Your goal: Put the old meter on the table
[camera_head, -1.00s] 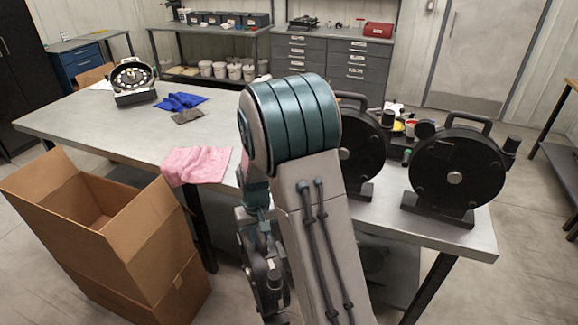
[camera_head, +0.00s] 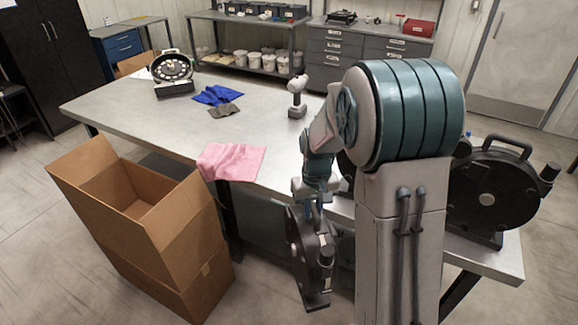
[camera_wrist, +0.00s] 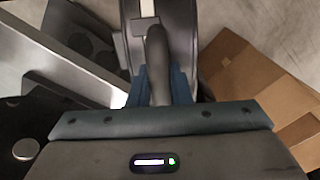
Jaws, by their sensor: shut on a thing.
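My gripper (camera_head: 317,203) is shut on the handle of a black seed meter (camera_head: 308,262). The meter hangs upright beside the table's near edge, lower than the tabletop. In the wrist view, the fingers (camera_wrist: 158,88) close around its handle (camera_wrist: 157,55). The grey table (camera_head: 262,122) stretches behind it. A black meter (camera_head: 490,195) stands at the table's right end. Another dark meter is mostly hidden behind my arm. An open-faced meter (camera_head: 172,68) with a pale ring of parts stands at the far left.
An open cardboard box (camera_head: 165,240) stands on the floor left of the held meter. A pink cloth (camera_head: 232,160) hangs over the near edge. The table's middle is bare.

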